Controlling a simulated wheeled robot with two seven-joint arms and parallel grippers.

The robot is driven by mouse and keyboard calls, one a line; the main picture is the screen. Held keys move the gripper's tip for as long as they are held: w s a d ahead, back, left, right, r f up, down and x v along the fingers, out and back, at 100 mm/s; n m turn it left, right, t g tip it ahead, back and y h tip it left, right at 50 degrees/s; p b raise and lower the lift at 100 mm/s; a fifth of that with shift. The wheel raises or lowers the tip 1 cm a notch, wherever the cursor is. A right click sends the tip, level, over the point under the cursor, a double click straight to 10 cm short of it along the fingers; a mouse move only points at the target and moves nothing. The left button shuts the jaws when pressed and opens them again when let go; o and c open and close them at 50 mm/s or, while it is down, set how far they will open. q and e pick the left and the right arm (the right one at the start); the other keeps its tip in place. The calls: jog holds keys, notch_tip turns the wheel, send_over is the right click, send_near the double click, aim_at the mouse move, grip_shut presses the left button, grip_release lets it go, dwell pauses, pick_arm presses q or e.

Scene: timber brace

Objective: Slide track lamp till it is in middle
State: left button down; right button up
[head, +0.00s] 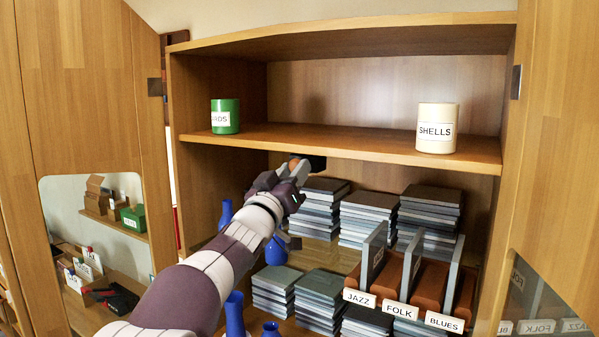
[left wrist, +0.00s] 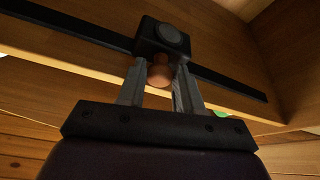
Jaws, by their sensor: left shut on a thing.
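The track lamp (left wrist: 162,38) is a black block with a round grey face and a copper-coloured knob (left wrist: 160,70). It hangs on a black track (left wrist: 85,26) under the cabinet's middle shelf. In the left wrist view the track runs out on both sides of the lamp. My left gripper (left wrist: 160,85) is shut on the knob from below. In the head view the lamp (head: 316,162) is a dark shape under the shelf, partly hidden by my left gripper (head: 297,170). My right gripper does not show.
The shelf (head: 350,142) above holds a green tin (head: 225,116) and a cream SHELLS tin (head: 437,128). Below are stacks of grey cases (head: 370,215), a brown rack (head: 432,285) labelled JAZZ, FOLK and BLUES, and blue vases (head: 235,315) close to my left arm. Open doors (head: 85,100) flank the cabinet.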

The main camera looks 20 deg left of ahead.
pick_arm(q)
jog(key=c, duration=1)
grip_release()
jog(key=shift+s, duration=0.15)
jog(key=shift+s+a+r, duration=0.1)
jog(key=shift+s+r, duration=0.1)
jog(key=shift+s, duration=0.2)
jog(key=b+v, duration=0.7)
jog(key=v, duration=0.5)
jog(key=shift+s+f, duration=0.2)
jog(key=shift+s, duration=0.05)
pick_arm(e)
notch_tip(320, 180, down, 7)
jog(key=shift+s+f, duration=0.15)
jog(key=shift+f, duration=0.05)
pick_arm(q)
jog(key=shift+s, duration=0.1)
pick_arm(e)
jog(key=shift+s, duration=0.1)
